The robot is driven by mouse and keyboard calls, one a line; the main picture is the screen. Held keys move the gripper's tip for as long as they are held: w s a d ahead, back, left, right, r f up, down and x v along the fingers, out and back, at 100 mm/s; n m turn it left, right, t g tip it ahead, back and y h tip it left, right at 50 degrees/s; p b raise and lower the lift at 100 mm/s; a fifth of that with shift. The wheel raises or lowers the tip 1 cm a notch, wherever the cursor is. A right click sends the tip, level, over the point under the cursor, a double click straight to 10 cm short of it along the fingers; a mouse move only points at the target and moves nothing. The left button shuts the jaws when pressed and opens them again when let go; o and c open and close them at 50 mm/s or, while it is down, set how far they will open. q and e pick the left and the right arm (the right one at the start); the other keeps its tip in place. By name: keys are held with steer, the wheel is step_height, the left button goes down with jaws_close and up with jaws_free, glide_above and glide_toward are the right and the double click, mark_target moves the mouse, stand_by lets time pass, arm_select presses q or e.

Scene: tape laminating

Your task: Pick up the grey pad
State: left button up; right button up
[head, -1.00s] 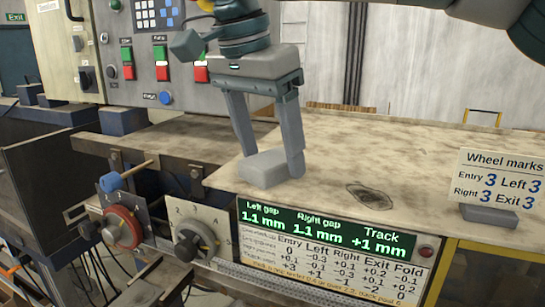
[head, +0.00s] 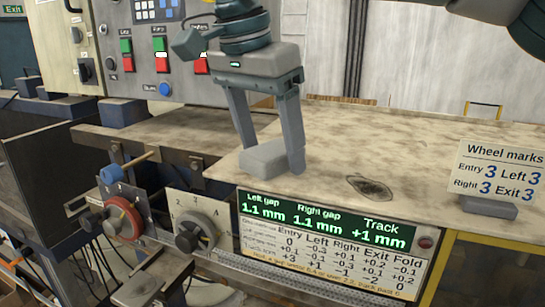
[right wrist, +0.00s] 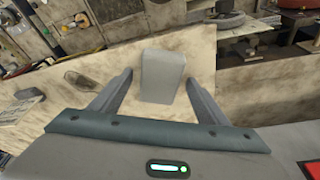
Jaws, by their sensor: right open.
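The grey pad (head: 268,158) is a small light-grey block lying on the worn table top near its front left edge. In the right wrist view the pad (right wrist: 162,76) lies ahead of and between the fingers, with bare table showing on both sides of it. My right gripper (head: 272,160) points down over the pad with its fingers apart, one on each side. It also shows open in the right wrist view (right wrist: 160,88). In the head view the right finger overlaps the pad's edge, and contact cannot be told. My left gripper is not in view.
The table top (head: 420,150) is mostly clear, with a dark stain (head: 370,187) right of the pad. A "Wheel marks" card (head: 498,172) stands at right. Below the edge are a green gap display (head: 322,222) and knobs (head: 196,235). A button panel (head: 160,60) stands behind.

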mark_target(276, 147)
steer(key=shift+f, duration=0.1)
stand_by(0.3)
steer(key=c, duration=1.2)
steer(key=shift+r, duration=0.5)
step_height(276, 147, up, 3)
steer(key=shift+r+b, duration=0.1)
steer(key=shift+b, duration=0.9)
steer(key=shift+s+d+r+b, duration=0.5)
steer(key=shift+s+d+r, duration=0.65)
steer(key=shift+s, duration=0.45)
steer(key=shift+s+d+r+b, duration=0.45)
steer(key=shift+s+d+r, duration=0.75)
steer(key=shift+s, duration=0.4)
steer(key=shift+s+d+r+b, duration=0.5)
steer(key=shift+s+d+r, duration=0.5)
steer(key=shift+s+r, duration=0.45)
